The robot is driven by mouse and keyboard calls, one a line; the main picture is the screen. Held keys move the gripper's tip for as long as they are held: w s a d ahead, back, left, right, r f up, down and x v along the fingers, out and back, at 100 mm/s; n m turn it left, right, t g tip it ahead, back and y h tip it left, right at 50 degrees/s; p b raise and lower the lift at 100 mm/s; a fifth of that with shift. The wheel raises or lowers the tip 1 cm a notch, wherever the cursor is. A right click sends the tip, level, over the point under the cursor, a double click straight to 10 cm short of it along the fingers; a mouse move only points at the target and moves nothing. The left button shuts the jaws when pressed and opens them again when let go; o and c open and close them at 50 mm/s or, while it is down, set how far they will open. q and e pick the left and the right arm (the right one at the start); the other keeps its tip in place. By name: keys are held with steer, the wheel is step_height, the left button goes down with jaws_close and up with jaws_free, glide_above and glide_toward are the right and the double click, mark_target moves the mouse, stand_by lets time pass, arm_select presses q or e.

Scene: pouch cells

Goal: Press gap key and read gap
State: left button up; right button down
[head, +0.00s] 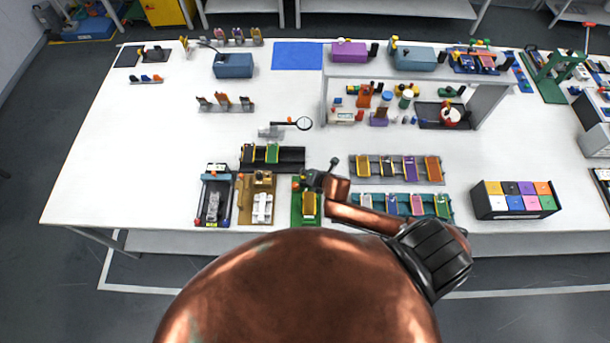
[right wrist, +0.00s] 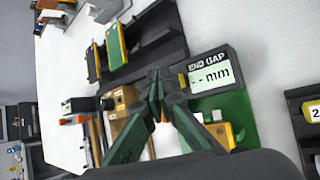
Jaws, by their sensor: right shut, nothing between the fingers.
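The gap gauge has a green base (head: 297,216), also in the right wrist view (right wrist: 240,108), with a yellow pouch cell (head: 309,204) lying on it. Its dark display (right wrist: 212,72) reads "END GAP" and "-- mm", so no number shows. My right gripper (head: 320,178) is shut and empty, over the gauge's far end. In the right wrist view its fingertips (right wrist: 156,78) are just left of the display, beside a small yellow part (right wrist: 182,80). I cannot tell whether that part is the gap key or whether the fingertips touch it. My left gripper is not in view.
A tan fixture (head: 244,205) and a dark fixture (head: 203,205) stand left of the gauge. A black rack (head: 290,158) with cells is behind it. Racks of cells (head: 380,170) stand to the right, beside my arm.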

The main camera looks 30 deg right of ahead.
steer(key=shift+w+f, duration=0.1)
steer(key=shift+f, duration=0.2)
steer(key=shift+f, duration=0.55)
stand_by(0.6)
stand_by(0.4)
steer(key=shift+r+p, duration=0.85)
steer(key=shift+r, duration=0.1)
steer(key=shift+r, duration=0.1)
step_height(320, 180, up, 5)
steer(key=p, duration=0.5)
stand_by(0.5)
